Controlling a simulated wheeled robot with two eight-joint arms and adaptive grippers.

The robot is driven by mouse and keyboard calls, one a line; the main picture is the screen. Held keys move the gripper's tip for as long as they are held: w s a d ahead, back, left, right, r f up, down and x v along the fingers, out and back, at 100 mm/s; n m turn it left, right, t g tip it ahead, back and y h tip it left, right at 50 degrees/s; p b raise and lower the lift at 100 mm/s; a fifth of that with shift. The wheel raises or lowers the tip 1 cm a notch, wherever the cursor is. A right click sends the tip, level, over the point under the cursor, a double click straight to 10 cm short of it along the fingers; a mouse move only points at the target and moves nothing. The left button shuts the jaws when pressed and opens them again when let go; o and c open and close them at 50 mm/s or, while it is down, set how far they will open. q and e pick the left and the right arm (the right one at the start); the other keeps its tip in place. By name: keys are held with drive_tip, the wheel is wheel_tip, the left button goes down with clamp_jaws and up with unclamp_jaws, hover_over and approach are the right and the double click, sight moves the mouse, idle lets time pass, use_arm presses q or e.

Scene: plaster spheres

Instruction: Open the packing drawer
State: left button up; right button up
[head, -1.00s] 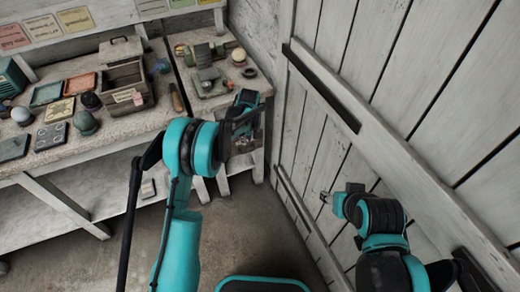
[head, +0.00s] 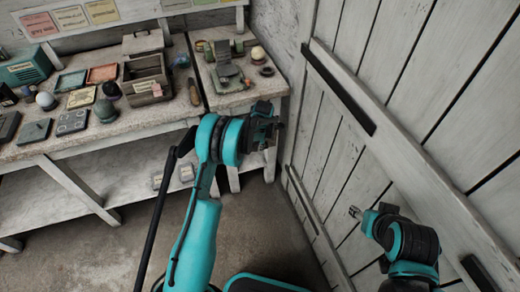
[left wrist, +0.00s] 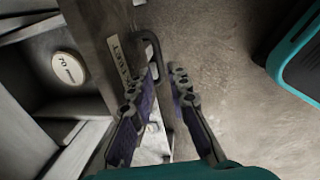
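In the left wrist view a wooden front (left wrist: 95,35) carries a pale, partly readable label and a dark bent handle (left wrist: 152,45). I take it for the packing drawer. My left gripper (left wrist: 167,76) is open, its two fingers apart, with the lower end of the handle close to the tips. I cannot tell whether they touch. In the head view my left gripper (head: 272,128) is at the front of the right bench section and hides the drawer there. My right gripper (head: 356,212) hangs before the plank door, too small to tell its state.
The bench (head: 130,128) holds a wooden box (head: 147,72), trays, several balls and a grey stand (head: 228,75). The plank door (head: 400,130) closes off the right side. Bare floor (head: 120,245) lies below. A round white tag (left wrist: 68,67) shows in a compartment at left.

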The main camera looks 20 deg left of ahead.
use_arm(q)
wheel_tip(320, 180, down, 2)
drive_tip(key=shift+w+a, duration=0.15)
clamp_jaws()
drive_tip(key=s+d, duration=0.3)
drive_tip(key=s, duration=0.2)
drive_tip(key=shift+s+d+b, duration=0.15)
drive_tip(key=shift+d+b, duration=0.15)
drive_tip(key=shift+b, duration=0.15)
unclamp_jaws()
wheel_tip(320, 180, up, 12)
drive_tip(key=s+d, duration=0.1)
drive_tip(key=shift+s, duration=0.3)
